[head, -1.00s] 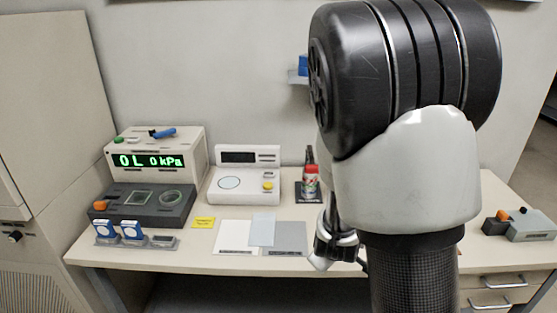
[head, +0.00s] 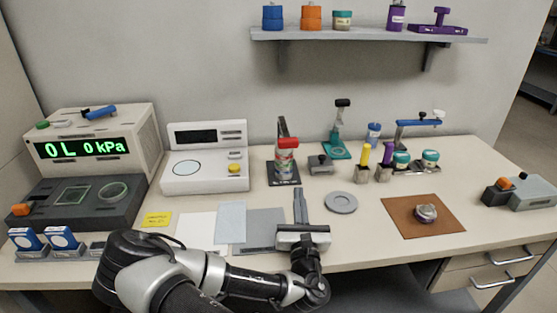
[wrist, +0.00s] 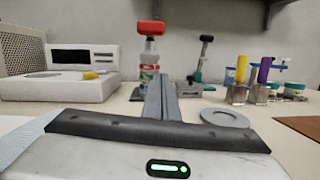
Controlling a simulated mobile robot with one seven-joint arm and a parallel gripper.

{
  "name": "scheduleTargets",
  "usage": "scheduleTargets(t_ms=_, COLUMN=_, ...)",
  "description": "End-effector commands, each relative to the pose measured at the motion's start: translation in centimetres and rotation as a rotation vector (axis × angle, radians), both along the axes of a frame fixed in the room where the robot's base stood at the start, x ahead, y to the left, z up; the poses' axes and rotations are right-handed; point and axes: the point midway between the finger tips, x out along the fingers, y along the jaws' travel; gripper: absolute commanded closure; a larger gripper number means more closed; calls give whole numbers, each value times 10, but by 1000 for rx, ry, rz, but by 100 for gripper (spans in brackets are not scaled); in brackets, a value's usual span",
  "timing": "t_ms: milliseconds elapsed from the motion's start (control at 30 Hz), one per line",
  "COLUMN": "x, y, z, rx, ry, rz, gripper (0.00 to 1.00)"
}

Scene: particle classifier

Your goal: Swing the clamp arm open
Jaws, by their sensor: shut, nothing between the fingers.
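I cannot tell for sure which part is the clamp arm. A blue horizontal bar (head: 420,122) with a black and white knob stands on a post at the back right of the bench. A blue lever (head: 100,112) lies on top of the pressure display box (head: 97,150) at the left. My gripper (head: 298,205) is shut and empty over the front middle of the bench, well apart from both.
A teal stand (head: 337,135) and several small jars are behind. A brown mat (head: 400,222) holds a small round part. A shelf (head: 370,39) hangs above.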

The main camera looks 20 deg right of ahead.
Motion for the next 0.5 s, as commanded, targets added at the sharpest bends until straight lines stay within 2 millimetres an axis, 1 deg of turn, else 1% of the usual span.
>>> scheduleTargets(t_ms=100, x=0, y=8, z=0, rx=-80, ry=1, rz=33, gripper=100)
scheduleTargets(t_ms=200, x=1, y=11, z=1, rx=-106, ry=-1, rz=44, gripper=100)
scheduleTargets(t_ms=500, x=1, y=11, z=1, rx=-105, ry=-1, rz=44, gripper=100)
